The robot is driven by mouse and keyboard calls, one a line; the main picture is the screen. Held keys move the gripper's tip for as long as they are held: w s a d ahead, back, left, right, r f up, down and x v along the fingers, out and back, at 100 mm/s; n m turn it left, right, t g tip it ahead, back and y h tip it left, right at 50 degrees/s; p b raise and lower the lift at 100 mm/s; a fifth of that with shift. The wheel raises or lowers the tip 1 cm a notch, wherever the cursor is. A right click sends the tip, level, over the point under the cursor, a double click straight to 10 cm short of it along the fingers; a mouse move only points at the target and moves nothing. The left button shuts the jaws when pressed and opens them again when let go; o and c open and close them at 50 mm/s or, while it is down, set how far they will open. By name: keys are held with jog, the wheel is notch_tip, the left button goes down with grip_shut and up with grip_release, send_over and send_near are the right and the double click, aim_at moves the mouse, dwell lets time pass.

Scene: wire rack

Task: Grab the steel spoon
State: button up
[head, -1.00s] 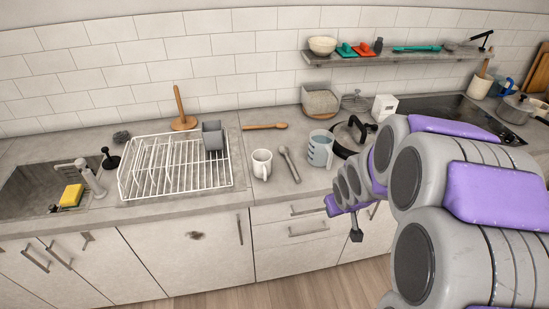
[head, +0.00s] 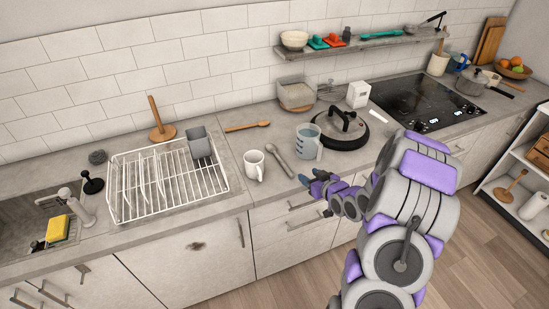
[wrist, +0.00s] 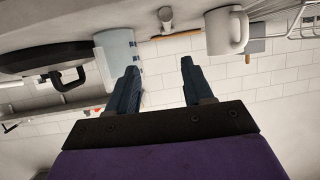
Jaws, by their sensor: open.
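The steel spoon (head: 280,161) lies on the counter between the white mug (head: 254,164) and the clear measuring jug (head: 308,142). Its handle end points toward the front edge. My gripper (head: 312,179) is in front of the counter edge, just right of the spoon's near end, and apart from it. In the wrist view, which is upside down, my gripper (wrist: 159,66) is open with nothing between its fingers. A grey end that looks like the spoon's (wrist: 165,15) shows at the top there, foreshortened, between the jug and the mug.
A wooden spoon (head: 248,126) lies behind the steel one. A dark lidded pan (head: 340,130) stands right of the jug. The white dish rack (head: 168,180) with a grey cup is left of the mug. Cabinet fronts drop below the counter edge.

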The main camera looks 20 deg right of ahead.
jog(key=f+x, duration=0.1)
jog(key=x, duration=0.3)
jog(key=b, duration=0.2)
send_near(285, 163)
jog(key=w, duration=0.1)
jog(key=w+a, duration=0.2)
jog(key=shift+w+f, duration=0.2)
jog(key=shift+f, duration=0.15)
jog(key=shift+w+d+f, duration=0.1)
jog(key=shift+w+d, duration=0.15)
jog(key=shift+w+d+f, duration=0.3)
jog(key=shift+w+d, duration=0.15)
jog(key=shift+d, duration=0.05)
jog(key=shift+w+d+f, duration=0.35)
jog(key=shift+w+d, duration=0.05)
jog(key=shift+d, duration=0.1)
jog(key=w+a, duration=0.1)
jog(key=w+a+f+b, duration=0.1)
jog(key=w+a, duration=0.1)
jog(key=shift+d+f, duration=0.1)
jog(key=shift+d, duration=0.6)
jog(key=shift+c, duration=0.9)
jog(key=shift+d, duration=0.4)
jog(key=c, duration=0.3)
jog(key=shift+a, duration=0.9)
grip_shut()
jog(key=shift+d, duration=0.1)
